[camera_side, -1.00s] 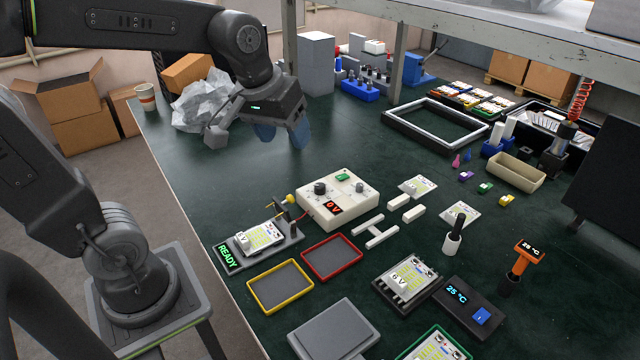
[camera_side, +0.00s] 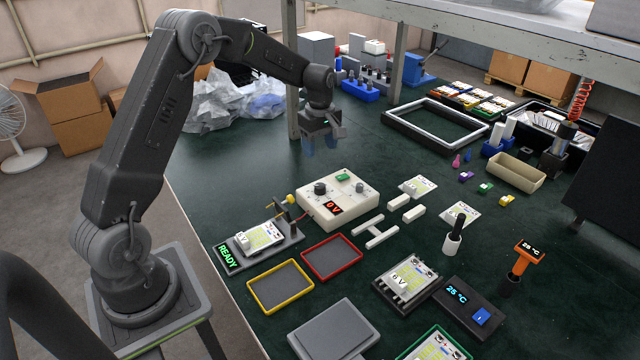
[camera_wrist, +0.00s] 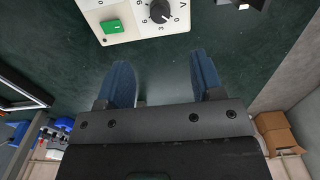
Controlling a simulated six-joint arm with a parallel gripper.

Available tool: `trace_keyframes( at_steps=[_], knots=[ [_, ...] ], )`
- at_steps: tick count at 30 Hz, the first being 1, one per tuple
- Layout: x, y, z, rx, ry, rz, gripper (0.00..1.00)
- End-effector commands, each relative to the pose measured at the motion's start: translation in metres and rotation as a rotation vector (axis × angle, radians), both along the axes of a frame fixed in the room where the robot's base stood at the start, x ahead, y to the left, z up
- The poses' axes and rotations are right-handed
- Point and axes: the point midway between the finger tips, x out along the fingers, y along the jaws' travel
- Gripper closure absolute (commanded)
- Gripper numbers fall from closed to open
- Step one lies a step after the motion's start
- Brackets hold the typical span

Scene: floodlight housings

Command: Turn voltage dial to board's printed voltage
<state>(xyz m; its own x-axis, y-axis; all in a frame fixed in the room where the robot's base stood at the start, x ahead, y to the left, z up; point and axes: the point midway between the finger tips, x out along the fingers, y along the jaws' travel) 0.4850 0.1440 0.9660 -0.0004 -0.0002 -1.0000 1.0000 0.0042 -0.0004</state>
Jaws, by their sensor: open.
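The voltage dial (camera_side: 320,187) is a black knob on a cream control box (camera_side: 347,213). In the wrist view the dial (camera_wrist: 160,11) shows at the top edge, with a V and numbers around it. The box's red display (camera_side: 334,209) reads 0 V. A board (camera_side: 262,236) with a white block lies in the grey fixture (camera_side: 292,237) beside a green READY sign; its printed voltage looks like 5V or 6V, too small to be sure. My gripper (camera_side: 321,143) is open and empty above the table, behind the box; its blue fingers (camera_wrist: 160,75) are apart, short of the dial.
The box also has a green button (camera_side: 342,177) and a small second knob (camera_side: 361,188). Yellow (camera_side: 280,287) and red (camera_side: 332,258) trays lie in front. Another board (camera_side: 410,276) marked 6V sits at right. A shelf post (camera_side: 397,62) stands behind my gripper.

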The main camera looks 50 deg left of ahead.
Motion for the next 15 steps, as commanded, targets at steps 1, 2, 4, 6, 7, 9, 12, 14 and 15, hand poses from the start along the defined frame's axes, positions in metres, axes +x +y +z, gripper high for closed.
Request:
trace_keyframes(
  at_steps=[1, 2, 4, 6, 7, 9, 12, 14, 15],
  knots=[
    [-0.001, 0.000, -0.009, -0.001, 0.003, -0.001, 0.39],
    [-0.001, -0.001, -0.014, -0.002, 0.004, -0.001, 0.39],
    [-0.001, -0.001, -0.029, -0.002, 0.006, -0.002, 0.39],
    [-0.001, -0.001, -0.043, -0.002, 0.006, -0.003, 0.39],
    [-0.001, -0.001, -0.050, -0.002, 0.005, -0.003, 0.39],
    [-0.001, -0.001, -0.064, -0.002, 0.005, -0.003, 0.39],
    [-0.001, -0.001, -0.084, -0.002, 0.004, -0.003, 0.39],
    [-0.001, -0.001, -0.094, -0.001, 0.004, -0.003, 0.39],
    [-0.001, -0.001, -0.100, -0.001, 0.004, -0.003, 0.39]
  ],
)
